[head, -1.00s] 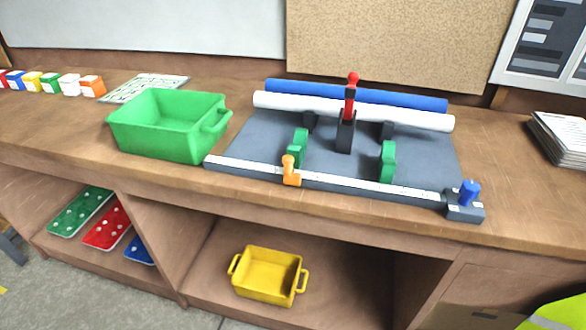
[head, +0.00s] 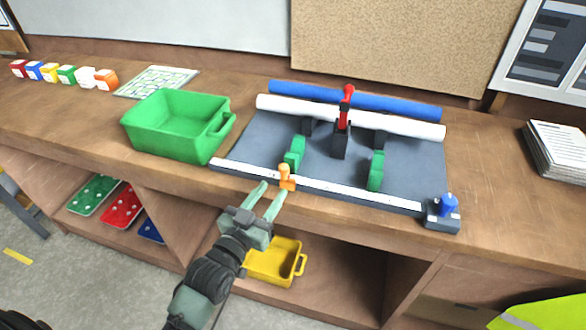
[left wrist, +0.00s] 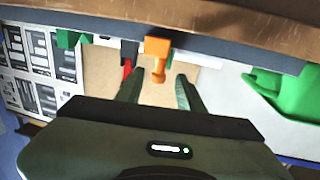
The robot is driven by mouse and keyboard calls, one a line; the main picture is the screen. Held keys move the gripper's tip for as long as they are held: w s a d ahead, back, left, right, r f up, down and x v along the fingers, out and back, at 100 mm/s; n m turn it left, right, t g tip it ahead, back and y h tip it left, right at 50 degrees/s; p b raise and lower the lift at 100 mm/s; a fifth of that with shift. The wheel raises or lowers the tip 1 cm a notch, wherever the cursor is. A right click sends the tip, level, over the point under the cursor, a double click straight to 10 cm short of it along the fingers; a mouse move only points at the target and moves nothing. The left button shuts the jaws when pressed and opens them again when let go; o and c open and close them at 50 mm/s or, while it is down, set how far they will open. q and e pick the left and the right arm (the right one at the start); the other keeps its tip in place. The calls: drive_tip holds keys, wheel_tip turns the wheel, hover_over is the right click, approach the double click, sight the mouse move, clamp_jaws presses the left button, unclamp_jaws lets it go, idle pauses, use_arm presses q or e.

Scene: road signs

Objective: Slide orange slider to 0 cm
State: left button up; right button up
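The orange slider (head: 286,178) sits on the white rail (head: 340,191) along the front of the grey board, left of the rail's middle. Scale marks on the rail are too small to read. My left gripper (head: 268,190) is open, its two fingers pointing at the slider from the front. In the left wrist view the slider (left wrist: 156,58) shows beyond and between the fingertips (left wrist: 155,78), with nothing held. Whether a finger touches it cannot be told. My right gripper is not in view.
A green bin (head: 176,126) stands left of the board. A blue knob (head: 446,206) is at the rail's right end. Green holders, a red-topped lever (head: 345,115) and white and blue rolls stand behind the rail. A yellow bin (head: 284,262) is on the shelf below.

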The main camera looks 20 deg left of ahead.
sight(283, 177)
use_arm(q)
drive_tip(key=w+p, duration=0.1)
drive_tip(key=w, duration=0.2)
drive_tip(key=w+d+p, duration=0.1)
drive_tip(key=w, duration=0.3)
drive_tip(key=shift+w+d, duration=0.2)
clamp_jaws()
drive_tip(key=shift+r, duration=0.1)
idle(1.1)
